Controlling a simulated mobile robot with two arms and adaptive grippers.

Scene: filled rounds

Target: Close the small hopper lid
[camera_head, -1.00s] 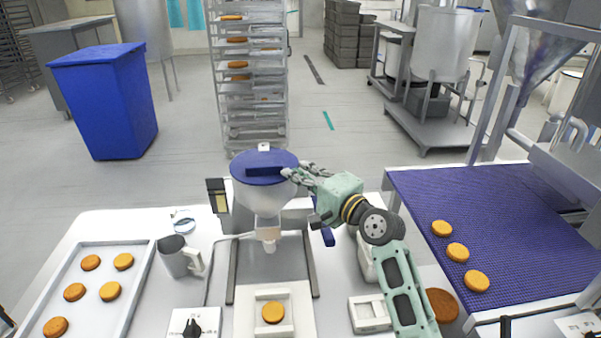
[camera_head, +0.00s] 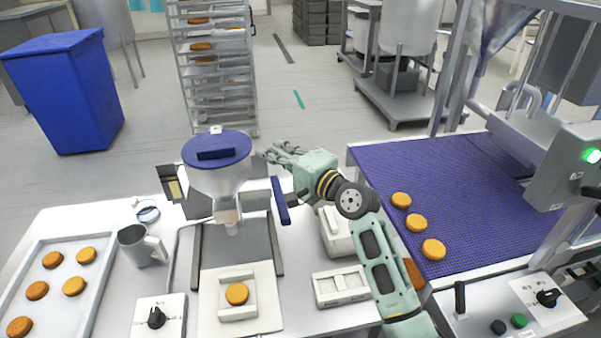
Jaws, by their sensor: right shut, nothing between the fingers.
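The small hopper (camera_head: 216,182) is a grey-white funnel on a stand at the centre left of the table. Its round blue lid (camera_head: 232,140) lies flat across the top, with a raised darker blue bar on it. I see no gap between lid and rim. My right gripper (camera_head: 270,154) is just right of the hopper rim, shut and empty. It looks apart from the lid, though small overlaps are hard to judge. My left gripper is out of view.
A biscuit (camera_head: 237,294) sits below the spout. A tray (camera_head: 105,254) of biscuits and a grey mug (camera_head: 138,246) stand left. A blue lever (camera_head: 280,201) hangs under my right gripper. A purple conveyor (camera_head: 470,190) with biscuits is at right.

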